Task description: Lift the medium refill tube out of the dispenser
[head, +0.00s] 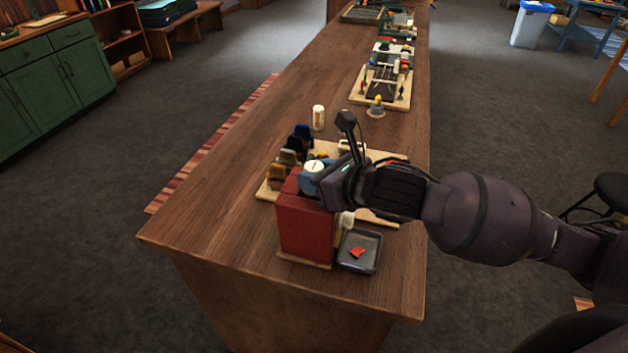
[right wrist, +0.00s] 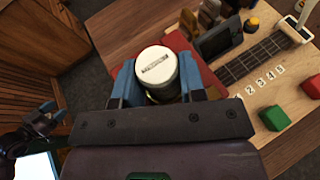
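The red dispenser (head: 305,232) stands at the near end of the long wooden counter. A refill tube with a round white cap (head: 314,166) shows at its top; I cannot tell its size from the label. My right gripper (head: 313,178) reaches over the dispenser from the right. In the right wrist view, the tube (right wrist: 157,68) sits between the blue fingers of my right gripper (right wrist: 160,88), which appear shut on its sides. The tube's lower end is hidden.
A dark tray (head: 360,262) with a red piece lies beside the dispenser. Behind it is a wooden board (head: 385,219) with several blocks and a fretboard (right wrist: 255,62). A white and orange cylinder (head: 318,117) stands farther back. The counter's left side is clear.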

